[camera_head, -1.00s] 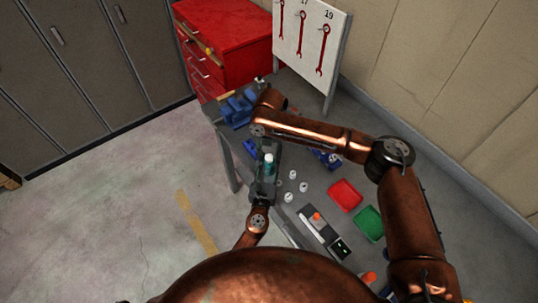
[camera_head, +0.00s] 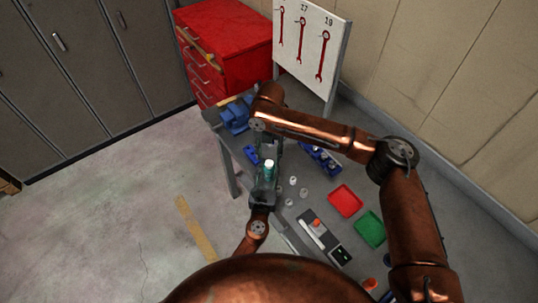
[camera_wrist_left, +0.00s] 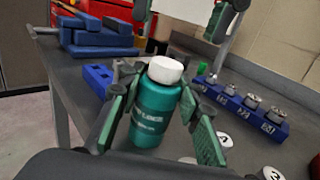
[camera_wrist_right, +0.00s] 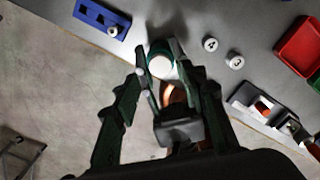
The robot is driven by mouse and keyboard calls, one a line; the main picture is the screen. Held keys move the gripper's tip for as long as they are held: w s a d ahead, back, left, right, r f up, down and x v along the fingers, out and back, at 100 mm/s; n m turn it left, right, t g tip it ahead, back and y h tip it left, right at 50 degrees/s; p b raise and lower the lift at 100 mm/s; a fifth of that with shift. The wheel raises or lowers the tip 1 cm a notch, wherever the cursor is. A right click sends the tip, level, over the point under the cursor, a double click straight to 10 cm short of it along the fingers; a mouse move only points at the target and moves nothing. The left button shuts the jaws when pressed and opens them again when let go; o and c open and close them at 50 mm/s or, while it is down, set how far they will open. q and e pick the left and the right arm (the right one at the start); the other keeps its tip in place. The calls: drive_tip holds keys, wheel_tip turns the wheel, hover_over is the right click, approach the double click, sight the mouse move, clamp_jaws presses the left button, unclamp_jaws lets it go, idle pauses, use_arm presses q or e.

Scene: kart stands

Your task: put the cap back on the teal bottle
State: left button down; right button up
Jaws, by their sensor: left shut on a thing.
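The teal bottle (camera_head: 268,173) stands upright in my left gripper (camera_head: 264,186) at the table's near edge. In the left wrist view the teal bottle (camera_wrist_left: 156,112) has the white cap (camera_wrist_left: 165,70) on its top; I cannot tell how tightly it sits. The left fingers are shut on the bottle's sides. My right gripper (camera_head: 269,148) is just above the bottle. Its fingers are spread apart and hold nothing, at the top of the left wrist view. In the right wrist view the white cap (camera_wrist_right: 161,67) lies between and below the right fingers.
Several white numbered pieces (camera_head: 293,180) stand right of the bottle. Blue blocks (camera_head: 236,115) and a blue holder (camera_head: 321,157) lie behind. A red tray (camera_head: 345,200), a green tray (camera_head: 369,228) and a dark panel (camera_head: 325,238) are at right.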

sight(269, 163)
wheel_tip(269, 163, up, 4)
drive_tip(key=shift+f, duration=0.2)
drive_tip(key=shift+f, duration=0.1)
drive_tip(key=shift+f, duration=3.95)
drive_tip(key=shift+c, duration=0.5)
clamp_jaws()
drive_tip(key=shift+o, duration=0.8)
unclamp_jaws()
drive_tip(key=shift+r, duration=0.1)
